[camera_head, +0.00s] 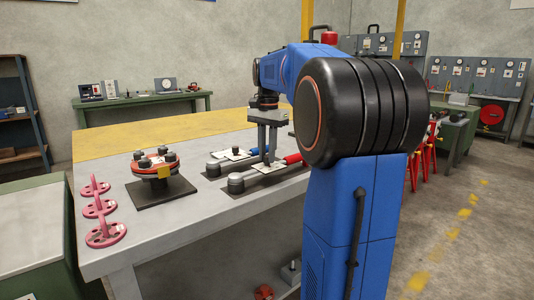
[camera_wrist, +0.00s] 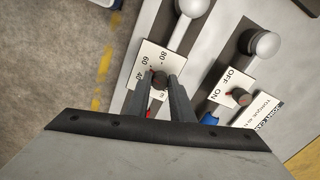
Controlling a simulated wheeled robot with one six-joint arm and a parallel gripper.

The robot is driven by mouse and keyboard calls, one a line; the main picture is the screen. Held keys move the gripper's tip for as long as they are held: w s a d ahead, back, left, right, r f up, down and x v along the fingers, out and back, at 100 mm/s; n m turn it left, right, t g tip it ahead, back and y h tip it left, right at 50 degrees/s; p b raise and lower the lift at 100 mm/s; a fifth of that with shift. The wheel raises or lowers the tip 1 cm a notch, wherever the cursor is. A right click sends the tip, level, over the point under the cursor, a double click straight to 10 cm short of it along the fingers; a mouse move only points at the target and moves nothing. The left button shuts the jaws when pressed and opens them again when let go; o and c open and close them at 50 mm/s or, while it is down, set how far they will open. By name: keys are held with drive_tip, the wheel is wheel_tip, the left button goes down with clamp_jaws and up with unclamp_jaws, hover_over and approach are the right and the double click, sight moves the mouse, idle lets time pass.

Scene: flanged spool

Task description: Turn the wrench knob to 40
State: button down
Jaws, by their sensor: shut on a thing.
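The wrench knob (camera_wrist: 160,79) is a small dark knob on a white dial card (camera_wrist: 148,60) with 80, 60 and 40 printed along it. My gripper (camera_wrist: 161,84) is shut on this knob, with one finger on each side. The card belongs to the nearer wrench, whose grey round end (camera_head: 236,183) and red handle (camera_head: 292,158) show in the head view. There my gripper (camera_head: 269,160) points straight down at the wrench. The fingers cover part of the dial, and I cannot tell which number the knob points to.
A second wrench with a grey end (camera_head: 213,168) lies behind; its OFF/ON card (camera_wrist: 226,86) has another dark knob (camera_wrist: 239,97). The flanged spool (camera_head: 155,168) stands on a dark plate (camera_head: 160,194). Several pink pieces (camera_head: 105,232) line the workbench's left edge (camera_head: 83,215).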

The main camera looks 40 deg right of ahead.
drive_tip(key=n, duration=0.7)
idle(0.6)
drive_tip(key=c, duration=1.6)
unclamp_jaws()
drive_tip(key=shift+o, duration=0.2)
wheel_tip(320, 180, up, 17)
drive_tip(key=shift+s+d+r, duration=0.15)
drive_tip(key=shift+r, duration=0.05)
